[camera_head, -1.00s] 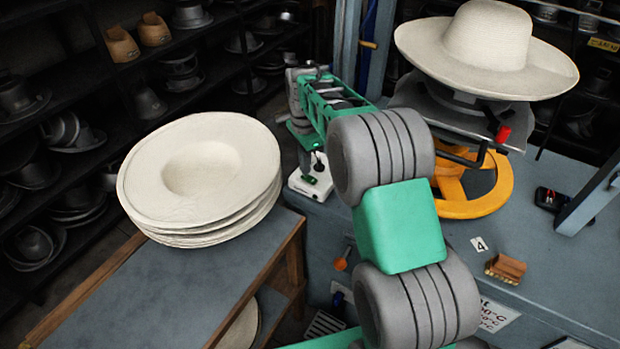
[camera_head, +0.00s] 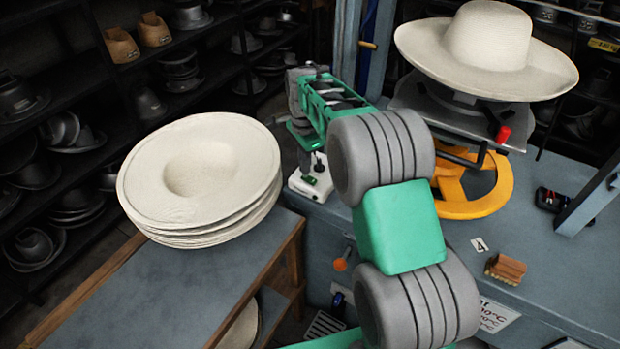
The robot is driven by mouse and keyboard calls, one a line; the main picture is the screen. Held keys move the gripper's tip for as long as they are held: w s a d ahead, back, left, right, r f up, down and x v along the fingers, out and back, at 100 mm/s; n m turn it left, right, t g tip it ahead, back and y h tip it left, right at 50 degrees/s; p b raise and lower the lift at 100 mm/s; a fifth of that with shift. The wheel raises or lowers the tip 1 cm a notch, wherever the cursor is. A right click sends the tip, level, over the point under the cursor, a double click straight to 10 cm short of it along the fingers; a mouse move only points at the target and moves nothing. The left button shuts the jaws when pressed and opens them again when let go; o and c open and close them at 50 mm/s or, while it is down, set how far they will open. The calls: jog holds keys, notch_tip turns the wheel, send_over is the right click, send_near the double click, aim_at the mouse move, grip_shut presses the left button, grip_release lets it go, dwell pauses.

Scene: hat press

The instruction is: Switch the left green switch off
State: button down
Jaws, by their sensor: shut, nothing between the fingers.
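A small white switch box (camera_head: 300,186) sits at the left end of the grey-blue machine top. A small dark green switch part (camera_head: 309,180) shows on it, and a black lever stands at its right side; the switch positions are too small to tell. My gripper (camera_head: 305,166) points down from the end of my green and grey arm and is shut and empty. Its tips are at or just above the left part of the box; whether they touch the switch I cannot tell.
A hat press with a cream hat (camera_head: 490,40) and a yellow wheel (camera_head: 492,200) stands to the right. A wooden-handled block (camera_head: 506,268) and a black tool (camera_head: 552,199) lie on the machine top. A stack of cream hats (camera_head: 200,180) rests on the left table.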

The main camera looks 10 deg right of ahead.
jog(key=shift+f+b, duration=0.55)
jog(key=shift+f, duration=0.55)
dwell(0.9)
jog(key=shift+r+p, duration=2.55)
jog(key=shift+r, duration=1)
